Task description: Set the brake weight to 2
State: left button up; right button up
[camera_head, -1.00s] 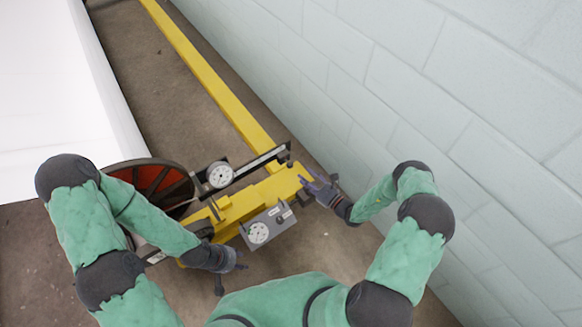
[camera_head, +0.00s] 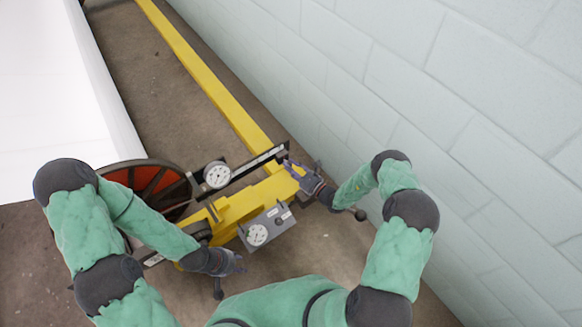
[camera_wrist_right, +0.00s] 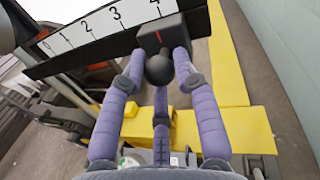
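The brake weight (camera_wrist_right: 160,38) is a black block with a red line and a round black knob (camera_wrist_right: 159,69) on its front. It sits at the right end of the white scale (camera_wrist_right: 98,23), by the mark 4; marks 0 to 4 show. In the head view the scale (camera_head: 252,164) runs along a black arm. My right gripper (camera_head: 293,168) is at the scale's right end. In the wrist view its purple fingers (camera_wrist_right: 158,58) stand apart on either side of the knob; firm contact is not clear. My left gripper (camera_head: 236,262) hangs low beside the machine, its grip unclear.
The yellow machine frame (camera_head: 240,204) carries a white dial (camera_head: 217,174) and a grey box with another dial (camera_head: 257,235). A red wheel (camera_head: 150,181) is at left. A pale block wall (camera_head: 440,110) bounds the right side. A black ball handle (camera_head: 360,215) shows near my right forearm.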

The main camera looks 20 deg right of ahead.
grip_shut()
jog(key=s+a+p, duration=0.2)
jog(key=s+a, duration=0.1)
jog(key=a, duration=0.6)
jog(key=shift+s+a, duration=0.2)
jog(key=shift+s, duration=0.05)
jog(key=shift+f, duration=0.1)
jog(key=o, duration=0.8)
grip_release()
jog(key=shift+c, duration=0.2)
jog(key=v, duration=1.2)
